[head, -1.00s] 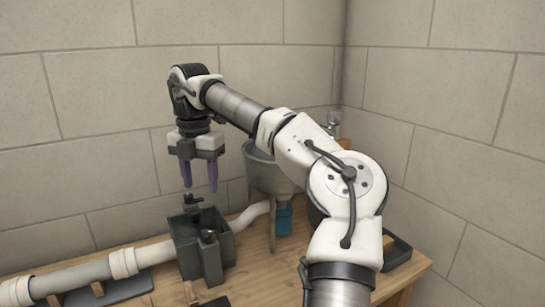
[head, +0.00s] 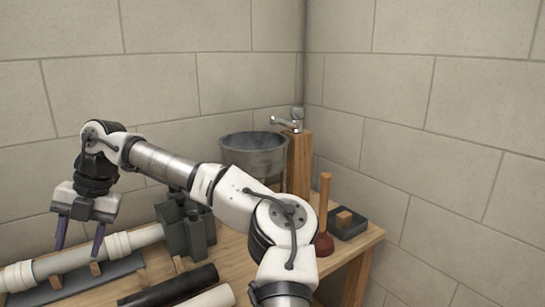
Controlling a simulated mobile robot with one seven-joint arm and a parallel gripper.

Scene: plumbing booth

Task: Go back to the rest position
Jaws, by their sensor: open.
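My gripper (head: 80,236) is at the left of the head view, pointing down with its two purple fingers apart and nothing between them. It hangs over or in front of the white pipe (head: 72,261) that lies along the bench's left part; I cannot tell the exact height. My arm reaches across the picture from the lower right to the upper left and hides part of the bench.
Block walls close the back and right.

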